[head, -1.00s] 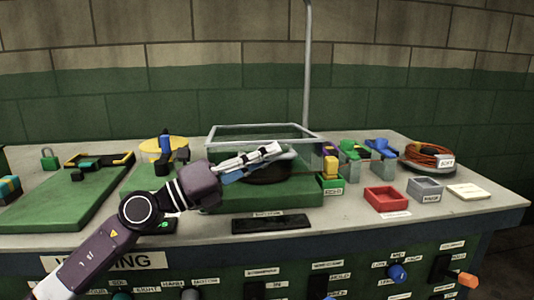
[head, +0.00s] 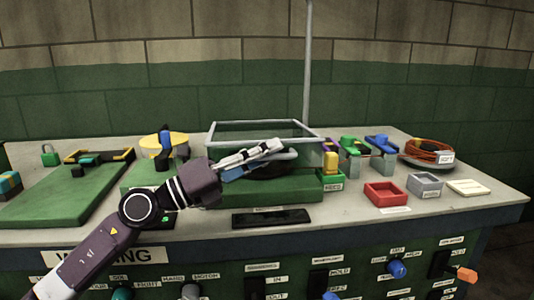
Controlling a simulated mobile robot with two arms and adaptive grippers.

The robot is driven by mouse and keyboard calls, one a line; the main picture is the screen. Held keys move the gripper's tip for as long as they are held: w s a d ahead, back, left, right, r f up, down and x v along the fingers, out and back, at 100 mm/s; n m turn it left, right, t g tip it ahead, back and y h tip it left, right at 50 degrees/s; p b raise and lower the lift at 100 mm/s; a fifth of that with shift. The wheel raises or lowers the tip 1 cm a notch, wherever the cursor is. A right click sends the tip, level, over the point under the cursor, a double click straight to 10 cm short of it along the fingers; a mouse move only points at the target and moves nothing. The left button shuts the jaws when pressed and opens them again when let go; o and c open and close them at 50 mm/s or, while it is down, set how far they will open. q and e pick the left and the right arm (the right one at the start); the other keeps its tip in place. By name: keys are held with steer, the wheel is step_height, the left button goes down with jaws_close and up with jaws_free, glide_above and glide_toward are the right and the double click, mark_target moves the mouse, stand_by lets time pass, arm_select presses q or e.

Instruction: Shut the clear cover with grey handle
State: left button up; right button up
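The clear cover (head: 304,151) is a see-through box with a light grey rim, standing over a green base (head: 288,196) in the middle of the bench. A dark round thing (head: 283,173) shows under or behind it. My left gripper (head: 272,148) crosses in front of the cover, its pale fingers pointing right and slightly up near the front rim. The view does not settle whether the fingers touch the cover. The fingers overlap from this side, so their gap is unclear. I cannot make out the grey handle; my gripper may hide it. My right gripper is out of view.
Coloured blocks (head: 350,147) stand right of the cover. A red tray (head: 385,194), a grey tray (head: 425,186) and an orange cable coil (head: 427,150) lie further right. A green board (head: 60,190) lies at left. Knobs line the bench front. A thin pole rises behind.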

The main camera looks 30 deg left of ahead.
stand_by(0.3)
arm_select(q)
steer(key=shift+s+a+f, duration=0.15)
steer(key=shift+s+a, duration=0.05)
steer(key=v, duration=1.1)
steer(key=shift+s+a, duration=0.15)
steer(key=shift+s, duration=0.05)
steer(key=shift+f, duration=0.15)
